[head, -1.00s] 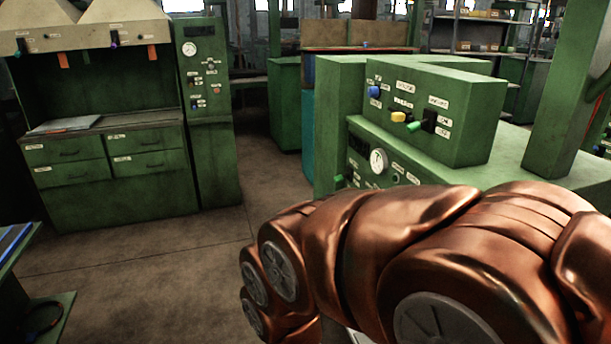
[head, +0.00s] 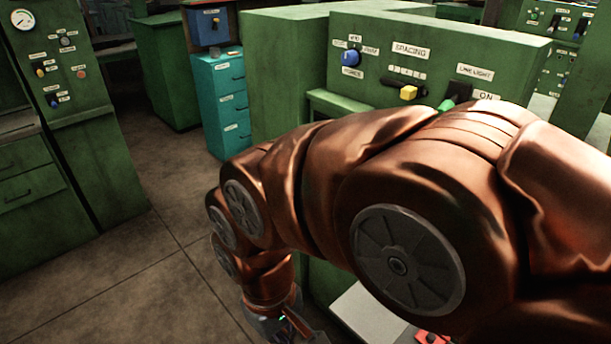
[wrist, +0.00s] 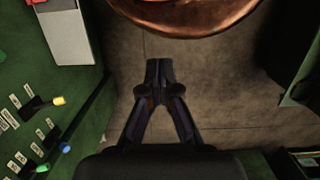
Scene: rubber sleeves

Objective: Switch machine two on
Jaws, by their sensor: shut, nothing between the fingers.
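A green machine (head: 440,40) stands at the right in the head view. Its panel has a blue knob (head: 350,58), a yellow-tipped lever (head: 408,92) under a "SPACING" label, and a green-tipped switch (head: 446,104) below "LINE LIGHT", beside an "ON" label. My arm hides the lower panel. I see no number marking it as machine two. The wrist view shows a green panel at the left with yellow (wrist: 58,100), blue (wrist: 64,148) and green (wrist: 42,168) tipped controls. My gripper (wrist: 158,68) is shut and empty over the floor, right of that panel and apart from it.
Another green control cabinet (head: 75,85) with a gauge stands at the left. Concrete floor (head: 130,260) is free between the left cabinet and my arm.

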